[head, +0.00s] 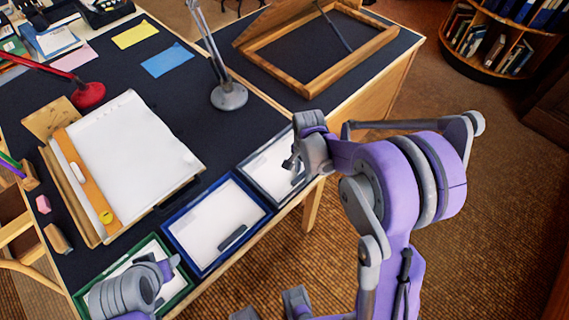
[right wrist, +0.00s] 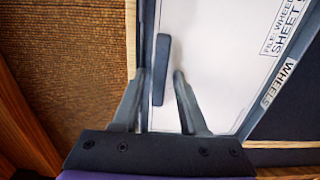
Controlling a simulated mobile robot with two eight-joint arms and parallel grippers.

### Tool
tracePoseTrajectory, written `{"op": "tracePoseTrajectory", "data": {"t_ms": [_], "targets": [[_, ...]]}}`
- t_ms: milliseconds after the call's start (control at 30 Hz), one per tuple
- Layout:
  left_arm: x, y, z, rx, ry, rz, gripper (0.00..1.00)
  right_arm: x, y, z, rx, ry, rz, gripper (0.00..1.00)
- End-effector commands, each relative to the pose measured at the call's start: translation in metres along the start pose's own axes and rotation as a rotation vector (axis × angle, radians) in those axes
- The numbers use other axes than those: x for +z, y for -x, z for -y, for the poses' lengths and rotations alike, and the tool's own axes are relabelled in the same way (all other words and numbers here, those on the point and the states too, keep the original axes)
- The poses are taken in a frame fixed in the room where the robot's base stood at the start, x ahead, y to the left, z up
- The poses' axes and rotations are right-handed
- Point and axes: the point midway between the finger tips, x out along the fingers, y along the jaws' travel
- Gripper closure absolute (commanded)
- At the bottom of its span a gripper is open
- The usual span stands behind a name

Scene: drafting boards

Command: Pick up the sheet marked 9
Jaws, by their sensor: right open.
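A white sheet (right wrist: 215,40) lies in a grey tray marked WHEELS (right wrist: 267,98). Its printed label (right wrist: 287,25) reads FILE WHEELS and SHEET; I cannot read a number. A dark grey bar (right wrist: 162,70) lies on the sheet near its edge. In the head view this sheet (head: 268,166) is in the rightmost tray at the table's front edge. My right gripper (head: 293,160) is over that tray's outer side. In the wrist view the right gripper (right wrist: 157,78) is open, its fingers either side of the bar, holding nothing. Parts of my left arm cover the green tray; its fingers are unclear.
A blue tray (head: 258,204) and a green tray (head: 184,290), both with white sheets, stand in line. A drawing board (head: 140,140), red lamp base (head: 88,95), grey lamp base (head: 229,96) and wooden frame (head: 308,88) stand behind. The floor right of the table is open.

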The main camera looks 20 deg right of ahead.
Motion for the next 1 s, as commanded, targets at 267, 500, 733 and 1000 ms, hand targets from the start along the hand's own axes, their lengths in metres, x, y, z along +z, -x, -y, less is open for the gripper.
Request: {"op": "tracePoseTrajectory", "data": {"t_ms": [267,500,733,1000], "targets": [[0.0016,-0.0019,0.0000,0.000,0.000,0.001,0.50,0.0000,-0.0024,0.0000,0.000,0.000,0.000,0.57],[0.0027,-0.0032,0.0000,0.000,0.000,0.002,0.50,0.0001,-0.0012,-0.0001,0.000,0.000,0.000,0.57],[0.0026,-0.0032,0.0000,0.000,0.000,0.002,0.50,0.0000,-0.0007,0.0000,0.000,0.000,0.000,0.57],[0.0026,-0.0032,0.0000,0.000,0.000,0.002,0.50,0.0000,-0.0008,0.0000,0.000,0.000,0.000,1.00]]}}
